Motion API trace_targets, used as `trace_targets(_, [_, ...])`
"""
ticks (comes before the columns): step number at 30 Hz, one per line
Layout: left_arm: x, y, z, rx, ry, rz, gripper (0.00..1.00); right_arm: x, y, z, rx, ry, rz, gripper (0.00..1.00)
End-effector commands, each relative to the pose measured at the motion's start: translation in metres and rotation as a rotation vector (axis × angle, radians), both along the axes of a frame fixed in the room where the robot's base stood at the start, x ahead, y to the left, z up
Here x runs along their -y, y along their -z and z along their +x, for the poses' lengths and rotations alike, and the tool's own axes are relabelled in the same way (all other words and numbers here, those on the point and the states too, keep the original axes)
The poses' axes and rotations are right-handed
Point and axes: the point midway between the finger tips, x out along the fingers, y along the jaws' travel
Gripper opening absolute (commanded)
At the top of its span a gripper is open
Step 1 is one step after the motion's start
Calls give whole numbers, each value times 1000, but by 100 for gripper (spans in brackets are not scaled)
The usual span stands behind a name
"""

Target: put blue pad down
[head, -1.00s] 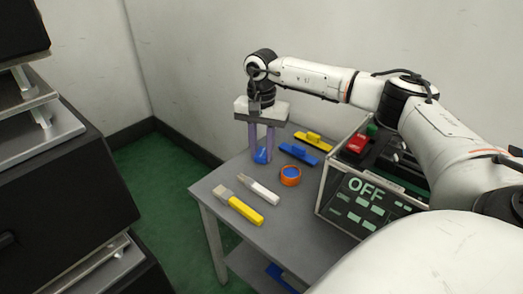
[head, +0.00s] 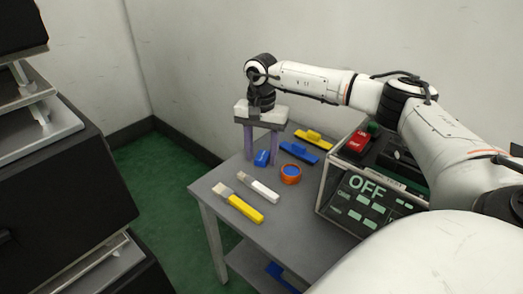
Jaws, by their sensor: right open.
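The blue pad (head: 262,158) is a small blue block resting on the grey table (head: 248,228) near its far left edge. My right gripper (head: 261,157) is over it with its two purple fingers spread, one on each side of the pad. The fingers look apart from the pad, and the gripper is open. My left gripper does not show.
A blue-handled tool (head: 298,152), a yellow-handled one (head: 314,140) and an orange ring-shaped item (head: 290,174) lie to the right. A white-handled brush (head: 259,187) and a yellow-handled brush (head: 240,205) lie nearer. A control box (head: 365,205) marked OFF stands at the right.

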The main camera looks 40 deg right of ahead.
Motion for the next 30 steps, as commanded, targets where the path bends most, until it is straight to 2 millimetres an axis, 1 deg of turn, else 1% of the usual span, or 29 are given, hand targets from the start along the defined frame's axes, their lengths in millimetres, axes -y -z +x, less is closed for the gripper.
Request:
trace_targets(4, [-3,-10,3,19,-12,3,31,0,-24,1,4,1,1,44])
trace_targets(6, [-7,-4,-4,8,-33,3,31,0,-39,1,4,1,0,44])
trace_targets(12, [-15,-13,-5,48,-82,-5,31,0,-83,1,4,0,0,44])
trace_targets(16, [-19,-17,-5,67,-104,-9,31,0,-104,1,3,0,0,44])
trace_targets(18, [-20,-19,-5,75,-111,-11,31,0,-112,1,3,0,0,44])
trace_targets(21, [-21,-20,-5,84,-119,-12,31,0,-118,1,1,0,0,44])
trace_targets(30, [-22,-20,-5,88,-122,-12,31,0,-120,0,0,0,0,44])
